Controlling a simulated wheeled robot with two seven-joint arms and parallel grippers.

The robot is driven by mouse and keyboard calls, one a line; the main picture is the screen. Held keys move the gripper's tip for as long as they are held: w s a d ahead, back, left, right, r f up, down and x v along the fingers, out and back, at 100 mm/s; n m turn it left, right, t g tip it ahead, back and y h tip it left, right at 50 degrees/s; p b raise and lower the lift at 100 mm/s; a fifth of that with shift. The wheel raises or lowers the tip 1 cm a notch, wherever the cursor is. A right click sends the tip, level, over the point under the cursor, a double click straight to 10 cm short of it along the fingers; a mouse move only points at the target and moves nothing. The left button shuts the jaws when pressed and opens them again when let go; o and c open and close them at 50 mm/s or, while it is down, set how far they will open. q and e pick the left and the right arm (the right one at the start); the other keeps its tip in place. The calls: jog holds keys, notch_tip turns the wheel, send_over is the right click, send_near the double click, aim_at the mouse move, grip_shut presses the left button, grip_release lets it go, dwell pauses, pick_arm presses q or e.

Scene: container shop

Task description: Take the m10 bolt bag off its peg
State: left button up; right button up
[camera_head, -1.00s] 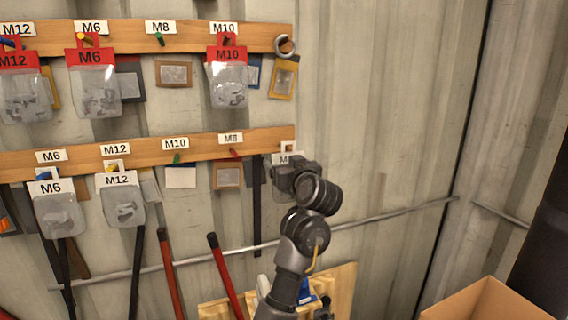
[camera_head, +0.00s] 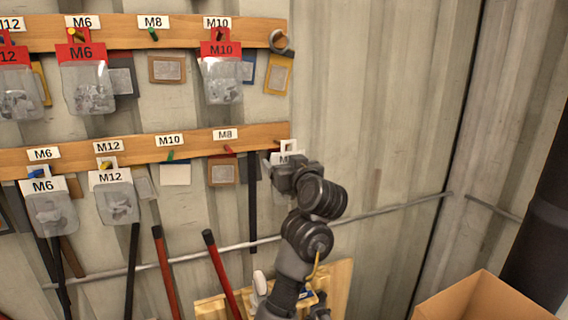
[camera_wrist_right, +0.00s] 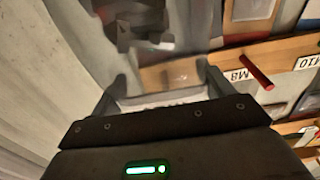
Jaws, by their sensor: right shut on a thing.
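My right gripper (camera_head: 282,166) is shut on a white-headed bag (camera_head: 289,146) just off the right end of the lower rail. Only an "M" of its label shows; the gripper hides the rest, so I cannot tell its size. In the right wrist view my gripper (camera_wrist_right: 163,85) has the bag's clear pouch with dark bolts (camera_wrist_right: 145,25) beyond its fingers. The lower M10 peg (camera_head: 170,156) and the lower M8 peg (camera_head: 229,149) are empty. A red-headed M10 bag (camera_head: 222,78) hangs on the upper M10 peg. My left gripper is not in view.
Upper M6 (camera_head: 86,75), lower M6 (camera_head: 50,205) and lower M12 (camera_head: 115,195) bags hang on the left. A metal ring (camera_head: 279,41) is at the upper rail's end. An open cardboard box (camera_head: 485,300) stands lower right. The wall right of the rails is clear.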

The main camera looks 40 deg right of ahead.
jog(key=shift+v, duration=1.8)
